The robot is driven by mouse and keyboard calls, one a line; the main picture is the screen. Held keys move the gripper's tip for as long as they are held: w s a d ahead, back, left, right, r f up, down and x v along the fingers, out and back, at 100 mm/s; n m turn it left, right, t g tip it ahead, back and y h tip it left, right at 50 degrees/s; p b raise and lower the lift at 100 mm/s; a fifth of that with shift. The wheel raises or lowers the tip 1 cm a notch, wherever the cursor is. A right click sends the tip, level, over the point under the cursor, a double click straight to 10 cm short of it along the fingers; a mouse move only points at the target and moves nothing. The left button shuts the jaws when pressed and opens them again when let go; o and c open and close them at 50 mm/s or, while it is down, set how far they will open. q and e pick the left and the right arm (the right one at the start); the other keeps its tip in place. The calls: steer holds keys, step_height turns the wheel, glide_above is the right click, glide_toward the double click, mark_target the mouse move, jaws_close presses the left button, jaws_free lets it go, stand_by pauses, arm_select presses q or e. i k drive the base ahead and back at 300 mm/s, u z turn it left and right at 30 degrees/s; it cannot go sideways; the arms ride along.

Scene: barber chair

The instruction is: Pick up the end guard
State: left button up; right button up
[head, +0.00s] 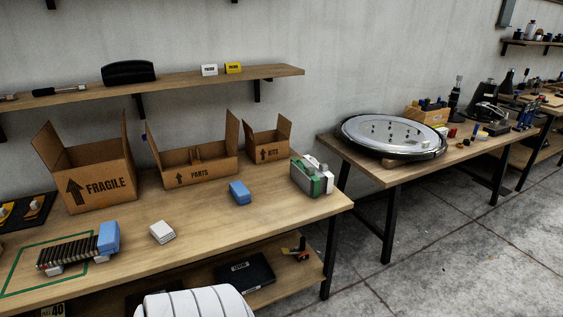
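No label names the end guard. The likeliest match is a loose blue block (240,192) lying on the workbench (200,230), in front of the PARTS box. A similar blue piece (109,237) stands at the right end of a row of dark slats (68,253) inside a green outline at the left of the bench. A small white block (162,232) lies between the row and the loose blue block. Neither of my grippers is in view.
Open cartons marked FRAGILE (95,180), PARTS (195,172) and KITS (268,150) stand along the back. A green and white item (312,177) stands near the right edge. A second table holds a large round disc (392,134). Bare bench lies around the loose blue block.

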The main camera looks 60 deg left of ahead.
mark_target(240, 192)
steer(key=u, duration=0.1)
steer(key=i, duration=1.5)
steer(key=u, duration=0.8)
steer(key=i, duration=0.8)
steer(key=u, duration=0.9)
